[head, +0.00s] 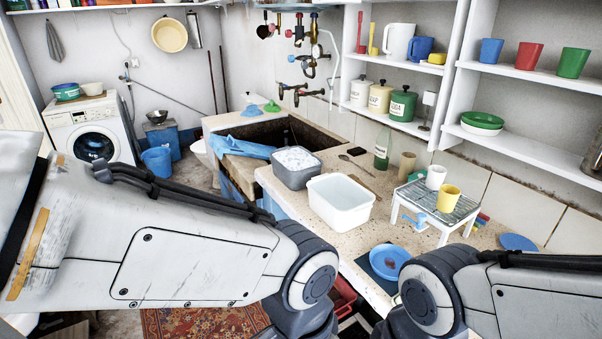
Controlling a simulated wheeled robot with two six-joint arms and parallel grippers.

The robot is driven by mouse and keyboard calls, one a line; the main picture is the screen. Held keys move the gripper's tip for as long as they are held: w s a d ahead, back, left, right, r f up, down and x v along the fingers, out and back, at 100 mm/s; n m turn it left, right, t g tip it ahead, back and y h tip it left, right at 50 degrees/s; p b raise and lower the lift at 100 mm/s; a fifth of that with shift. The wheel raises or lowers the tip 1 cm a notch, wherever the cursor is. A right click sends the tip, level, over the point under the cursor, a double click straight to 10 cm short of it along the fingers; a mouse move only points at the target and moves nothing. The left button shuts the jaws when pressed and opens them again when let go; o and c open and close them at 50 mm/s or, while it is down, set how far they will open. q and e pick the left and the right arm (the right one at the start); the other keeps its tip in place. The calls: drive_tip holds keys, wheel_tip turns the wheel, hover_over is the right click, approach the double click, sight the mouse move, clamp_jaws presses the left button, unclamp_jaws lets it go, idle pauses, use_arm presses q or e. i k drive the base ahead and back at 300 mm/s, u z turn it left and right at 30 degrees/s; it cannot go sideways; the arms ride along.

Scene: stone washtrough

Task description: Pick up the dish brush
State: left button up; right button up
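I cannot clearly pick out the dish brush. A small blue object (413,219) by the legs of the little white stand (447,226) could be it, but it is too small to tell. A red long-handled item (360,32) and a yellow one (373,38) stand upright on the upper shelf; their kind is unclear too. My two arms cross the lower part of the head view, left and right. Both grippers are out of sight below the bottom edge.
The speckled counter holds a white tub (340,202), a grey basin (296,168), a green bottle (382,150) and a blue bowl (388,260). A white cup (436,177) and yellow cup (448,197) stand on the little stand. Shelves (520,73) rise behind.

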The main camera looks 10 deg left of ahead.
sight(352, 176)
drive_tip(key=u, duration=1.05)
drive_tip(key=i, duration=1.95)
drive_tip(key=z, duration=2.65)
